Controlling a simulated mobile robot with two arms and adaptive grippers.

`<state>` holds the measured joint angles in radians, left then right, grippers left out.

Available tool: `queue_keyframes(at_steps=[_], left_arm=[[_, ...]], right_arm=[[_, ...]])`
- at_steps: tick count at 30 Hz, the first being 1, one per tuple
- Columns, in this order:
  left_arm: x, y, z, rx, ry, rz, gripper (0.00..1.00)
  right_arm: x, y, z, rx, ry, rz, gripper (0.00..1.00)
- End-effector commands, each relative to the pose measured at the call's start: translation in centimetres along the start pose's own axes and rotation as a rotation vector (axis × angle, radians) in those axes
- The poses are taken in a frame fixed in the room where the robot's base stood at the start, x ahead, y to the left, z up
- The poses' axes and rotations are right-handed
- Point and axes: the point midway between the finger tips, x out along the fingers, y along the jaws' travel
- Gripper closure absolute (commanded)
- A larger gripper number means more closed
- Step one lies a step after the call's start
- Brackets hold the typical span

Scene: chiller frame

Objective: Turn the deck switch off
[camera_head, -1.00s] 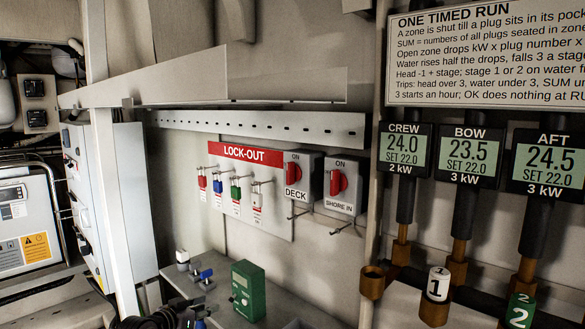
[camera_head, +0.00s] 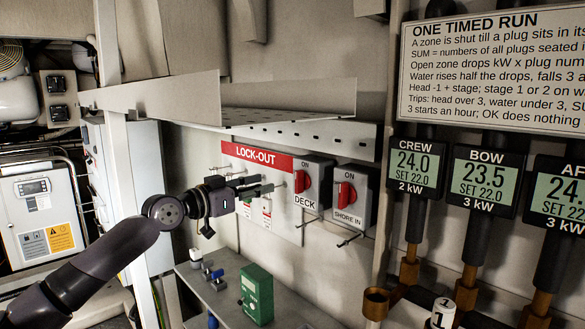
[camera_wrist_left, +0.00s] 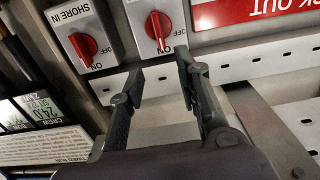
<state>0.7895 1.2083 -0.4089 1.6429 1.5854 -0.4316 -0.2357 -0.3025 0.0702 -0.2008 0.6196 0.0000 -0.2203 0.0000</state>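The deck switch (camera_head: 303,182) is a red rotary knob on a white plate labelled DECK, with ON above the knob. Its knob stands roughly upright, towards ON. In the left wrist view the deck switch (camera_wrist_left: 158,27) appears upside down, just beyond the fingertips. My left gripper (camera_head: 272,187) is in front of the lock-out board, left of the deck switch, fingers pointing right. In the left wrist view the left gripper (camera_wrist_left: 157,78) is open and empty, its two fingers apart. I see no contact with the knob. My right gripper is in neither view.
The similar SHORE IN switch (camera_head: 345,197) is just right of the deck switch. The lock-out board (camera_head: 262,158) with hanging tags is partly hidden behind my gripper. A slotted rail (camera_head: 330,135) runs above. A green box (camera_head: 256,293) stands on the shelf below.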

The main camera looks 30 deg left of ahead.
Motion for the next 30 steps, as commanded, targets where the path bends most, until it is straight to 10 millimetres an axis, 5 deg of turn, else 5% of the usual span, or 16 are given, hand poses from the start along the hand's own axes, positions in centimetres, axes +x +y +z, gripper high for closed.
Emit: queue_keyframes(at_steps=[6, 15, 30], left_arm=[[4.9, 0.0, -0.6, -0.005, 0.004, 0.0, 0.69], [9.9, -0.1, -0.2, -0.004, 0.001, -0.001, 0.69], [11.3, -0.1, 0.1, 0.0, 0.0, -0.002, 0.7]], right_arm=[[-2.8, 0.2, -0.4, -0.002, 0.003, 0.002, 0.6], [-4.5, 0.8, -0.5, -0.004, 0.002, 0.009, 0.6], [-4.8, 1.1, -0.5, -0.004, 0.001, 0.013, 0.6]])
